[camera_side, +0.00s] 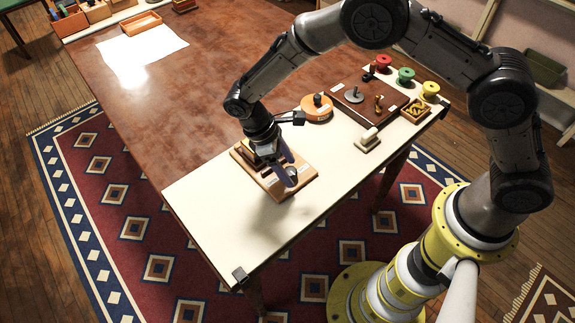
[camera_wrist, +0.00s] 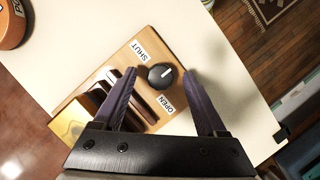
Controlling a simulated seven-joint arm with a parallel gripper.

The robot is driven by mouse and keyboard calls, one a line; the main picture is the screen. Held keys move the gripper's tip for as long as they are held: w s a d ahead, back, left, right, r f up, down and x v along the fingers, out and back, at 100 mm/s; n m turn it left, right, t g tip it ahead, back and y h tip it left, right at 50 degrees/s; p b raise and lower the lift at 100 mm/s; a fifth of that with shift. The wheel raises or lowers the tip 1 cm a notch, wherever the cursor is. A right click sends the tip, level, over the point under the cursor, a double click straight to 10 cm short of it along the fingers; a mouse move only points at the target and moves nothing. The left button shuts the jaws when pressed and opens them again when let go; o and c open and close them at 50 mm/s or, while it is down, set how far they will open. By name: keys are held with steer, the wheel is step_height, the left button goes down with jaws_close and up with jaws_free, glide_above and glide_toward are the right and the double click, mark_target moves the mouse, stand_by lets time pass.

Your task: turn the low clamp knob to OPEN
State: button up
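The low clamp knob (camera_wrist: 161,76) is a round black knob with a short white line on its top. It sits on a wooden board (camera_wrist: 118,62), between a SHUT label (camera_wrist: 138,50) and an OPEN label (camera_wrist: 165,105) in the wrist view. The white line lies on the knob's right part and points at neither label. My gripper (camera_wrist: 161,73) is open, with one finger on each side of the knob and visible gaps between. In the side view, the board (camera_side: 306,185) is on the cream table mat, and my gripper (camera_side: 286,178) hangs low over it, partly hiding the knob.
Dark bars and a brass block (camera_wrist: 70,122) stand on the board's left. An orange round base with a black knob (camera_side: 317,107), a dark board (camera_side: 350,98), a pale block (camera_side: 368,140) and coloured spools (camera_side: 405,75) stand farther back. The mat's front (camera_side: 225,230) is clear.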

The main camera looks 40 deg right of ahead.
steer(key=v, duration=1.3)
steer(key=shift+r, duration=0.35)
steer(key=shift+w+a, duration=0.1)
steer(key=shift+w, duration=0.1)
